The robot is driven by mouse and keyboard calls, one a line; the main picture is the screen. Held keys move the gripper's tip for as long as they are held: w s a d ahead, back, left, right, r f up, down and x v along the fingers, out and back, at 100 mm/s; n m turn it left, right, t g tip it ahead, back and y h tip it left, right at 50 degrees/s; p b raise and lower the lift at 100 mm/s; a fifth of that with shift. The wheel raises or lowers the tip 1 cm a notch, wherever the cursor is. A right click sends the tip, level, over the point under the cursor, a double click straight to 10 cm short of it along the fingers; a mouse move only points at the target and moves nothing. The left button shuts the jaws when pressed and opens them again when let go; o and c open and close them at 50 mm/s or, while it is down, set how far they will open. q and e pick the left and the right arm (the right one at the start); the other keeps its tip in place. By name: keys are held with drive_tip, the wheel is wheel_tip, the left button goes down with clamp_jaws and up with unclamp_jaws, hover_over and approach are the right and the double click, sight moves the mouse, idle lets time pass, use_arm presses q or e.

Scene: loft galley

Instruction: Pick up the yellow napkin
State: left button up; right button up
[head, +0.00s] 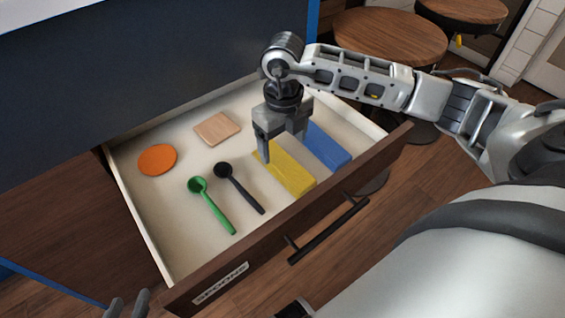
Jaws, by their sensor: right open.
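The yellow napkin (292,175) lies folded in a long strip in the open drawer (152,240), towards its right side. My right gripper (282,142) is open and points down over the far end of the yellow napkin, with its near finger in front of that end. I cannot tell whether the fingers touch the napkin. The gripper hides part of the napkin's far end. My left gripper (128,304) shows only its fingertips at the bottom left edge, apart and empty, outside the drawer.
A black spoon (240,188), a green spoon (212,207), an orange disc (157,160) and a wooden square (217,128) lie left. The drawer front (285,225) has a black handle (328,232).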

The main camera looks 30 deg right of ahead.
sight(283, 163)
drive_tip(key=shift+f+b, duration=0.4)
drive_tip(key=shift+f, duration=2.6)
drive_tip(key=c, duration=1.1)
